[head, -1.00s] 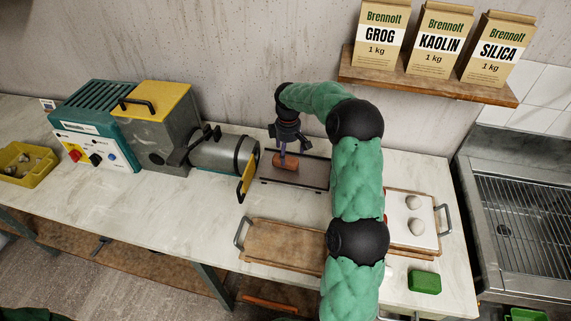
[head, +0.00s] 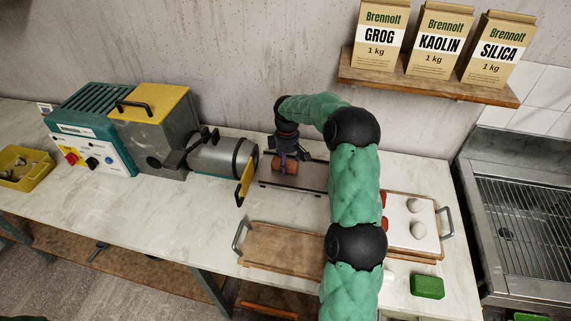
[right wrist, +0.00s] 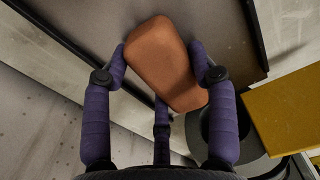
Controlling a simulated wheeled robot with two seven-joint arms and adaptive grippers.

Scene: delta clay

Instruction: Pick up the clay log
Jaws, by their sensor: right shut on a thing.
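The clay log (head: 285,168) is a short, blunt orange-brown block at the outlet end of the grey barrel machine, over the long dark tray (head: 305,178). My right gripper (head: 287,158) comes down on it from above, with fingers around it. In the right wrist view, the log (right wrist: 163,60) sits between the purple fingers of the gripper (right wrist: 158,52), which is shut on it. I cannot tell whether the log touches the tray. My left gripper is out of view.
The grey barrel (head: 222,155) with its yellow end plate (head: 246,180) stands close left of the log. A wooden tray (head: 282,246) lies in front. A white board with pale lumps (head: 415,206) and a green block (head: 427,286) are to the right. The wall is close behind.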

